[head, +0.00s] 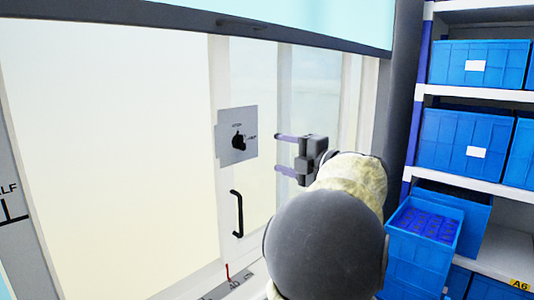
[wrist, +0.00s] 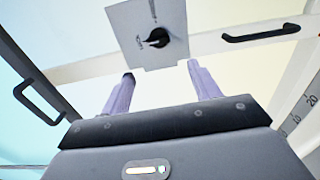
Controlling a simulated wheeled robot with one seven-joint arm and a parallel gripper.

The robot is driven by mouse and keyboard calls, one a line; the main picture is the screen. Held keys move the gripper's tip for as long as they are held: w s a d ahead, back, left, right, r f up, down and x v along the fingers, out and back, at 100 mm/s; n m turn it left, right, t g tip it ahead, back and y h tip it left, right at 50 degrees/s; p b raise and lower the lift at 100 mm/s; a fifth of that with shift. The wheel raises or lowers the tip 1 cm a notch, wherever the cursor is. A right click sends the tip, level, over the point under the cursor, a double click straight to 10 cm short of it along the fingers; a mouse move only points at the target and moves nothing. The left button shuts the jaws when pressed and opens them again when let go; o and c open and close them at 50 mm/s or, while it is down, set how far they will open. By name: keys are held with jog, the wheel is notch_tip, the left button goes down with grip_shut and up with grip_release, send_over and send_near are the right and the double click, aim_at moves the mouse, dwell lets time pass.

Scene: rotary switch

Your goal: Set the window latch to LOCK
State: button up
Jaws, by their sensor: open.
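The window latch is a black knob (head: 238,142) on a square grey plate (head: 223,153) fixed to the window frame. Small lettering sits above and to the right of the knob, too small to read surely. In the wrist view the knob (wrist: 157,38) and its plate (wrist: 125,25) show at the top, beyond the fingers. My gripper (head: 282,154) is to the right of the plate in the head view, its two pale purple fingers apart, empty and not touching the knob. In the wrist view my gripper (wrist: 160,72) is open, with the knob above the gap between the fingertips.
A black handle (head: 237,213) is on the frame below the plate. A small red lever (head: 228,271) stands on the sill. Shelves with blue crates (head: 463,141) are at the right. Free room lies between the fingertips and the plate.

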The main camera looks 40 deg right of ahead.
jog(key=s, duration=0.4)
jog(key=shift+s+d, duration=0.15)
jog(key=shift+s, duration=0.15)
